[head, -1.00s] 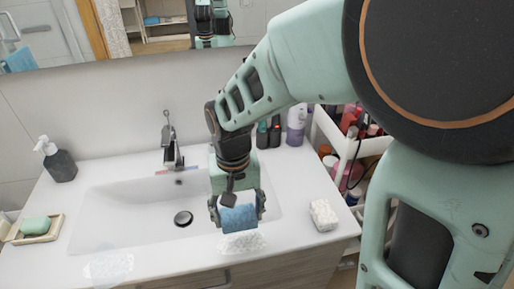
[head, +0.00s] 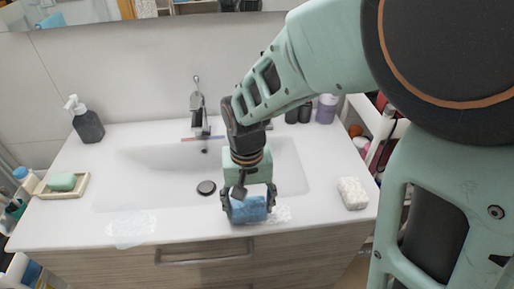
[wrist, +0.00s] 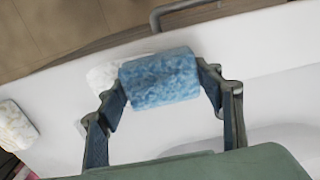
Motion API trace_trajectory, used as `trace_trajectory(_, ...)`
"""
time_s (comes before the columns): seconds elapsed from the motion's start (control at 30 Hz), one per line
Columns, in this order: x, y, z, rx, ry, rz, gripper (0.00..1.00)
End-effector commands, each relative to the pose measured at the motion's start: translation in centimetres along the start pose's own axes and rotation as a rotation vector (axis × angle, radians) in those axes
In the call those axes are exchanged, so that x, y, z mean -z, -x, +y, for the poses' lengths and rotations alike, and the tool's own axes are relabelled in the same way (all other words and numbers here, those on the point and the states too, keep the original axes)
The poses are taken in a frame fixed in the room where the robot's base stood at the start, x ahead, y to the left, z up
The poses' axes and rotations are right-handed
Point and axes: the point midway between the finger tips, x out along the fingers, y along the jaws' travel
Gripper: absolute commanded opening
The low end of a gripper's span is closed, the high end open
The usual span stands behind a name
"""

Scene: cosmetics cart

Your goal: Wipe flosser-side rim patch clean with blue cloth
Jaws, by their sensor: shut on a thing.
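My gripper (head: 249,200) is shut on a rolled blue cloth (head: 250,209) at the front rim of the sink. In the wrist view the blue cloth (wrist: 160,80) spans between the two fingers. A white foamy rim patch (head: 281,213) shows just right of the cloth, which hides its left part; the patch also shows in the wrist view (wrist: 112,72). The cloth overlaps the patch in view, but I cannot tell how firmly it touches. A second whitish patch (head: 131,229) lies on the front rim at the left. I cannot make out a flosser.
A white textured block (head: 353,193) stands on the right rim. A faucet (head: 199,117) and dark bottles stand behind the basin. A soap dispenser (head: 87,123) and a green soap (head: 62,182) on a dish are at the left. The front rim between the patches looks clear.

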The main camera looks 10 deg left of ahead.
Motion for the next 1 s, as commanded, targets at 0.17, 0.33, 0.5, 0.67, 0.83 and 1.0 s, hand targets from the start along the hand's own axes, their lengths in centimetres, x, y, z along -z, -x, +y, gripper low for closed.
trace_trajectory(0.17,0.1,0.4,2.4,0.0,-0.007,0.002,0.42)
trace_trajectory(0.33,0.0,0.3,4.5,0.0,-0.007,0.001,0.42)
trace_trajectory(0.5,0.0,0.4,6.5,0.0,-0.006,0.002,0.42)
trace_trajectory(0.67,0.1,0.4,8.0,0.0,-0.006,0.002,0.42)
trace_trajectory(0.83,0.1,0.4,8.9,0.0,-0.004,0.002,0.42)
trace_trajectory(1.0,0.0,0.3,9.2,0.0,-0.002,0.002,0.42)
